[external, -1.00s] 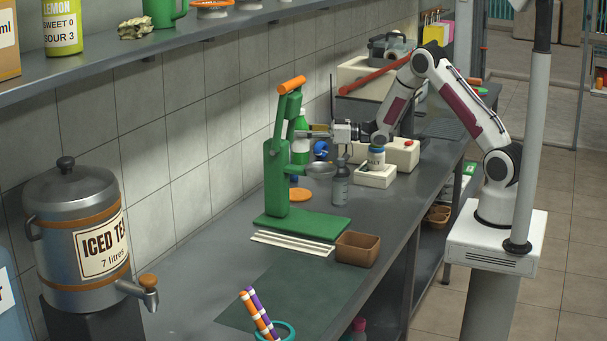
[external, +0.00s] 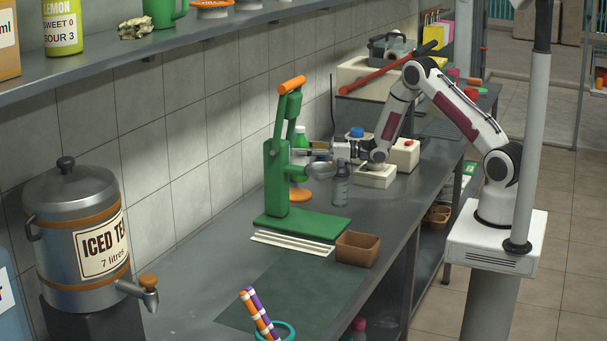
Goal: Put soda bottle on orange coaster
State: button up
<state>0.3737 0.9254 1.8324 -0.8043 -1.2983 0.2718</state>
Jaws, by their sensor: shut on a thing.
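The soda bottle (external: 300,142) is green with a white cap and stands upright behind the green press in the external view. My gripper (external: 312,152) is shut on its upper body, reaching in from the right. The orange coaster (external: 300,196) lies on the counter behind the press, directly below the bottle in the picture. The press and its metal bowl hide part of the bottle's lower body and of the coaster. I cannot tell whether the bottle's base touches the coaster.
The green press (external: 278,180) stands close in front of the bottle. A grey bottle (external: 341,188) stands right of the bowl, near my gripper. A white box (external: 376,176) lies under my wrist. A brown container (external: 357,248) and pale strips (external: 292,243) are nearer the camera.

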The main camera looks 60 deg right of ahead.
aim_at(300, 159)
jog(key=shift+f, duration=1.8)
jog(key=shift+f, duration=0.2)
jog(key=o, duration=1.5)
jog(key=shift+r, duration=0.15)
jog(key=shift+v, duration=3.8)
jog(key=shift+w, duration=0.1)
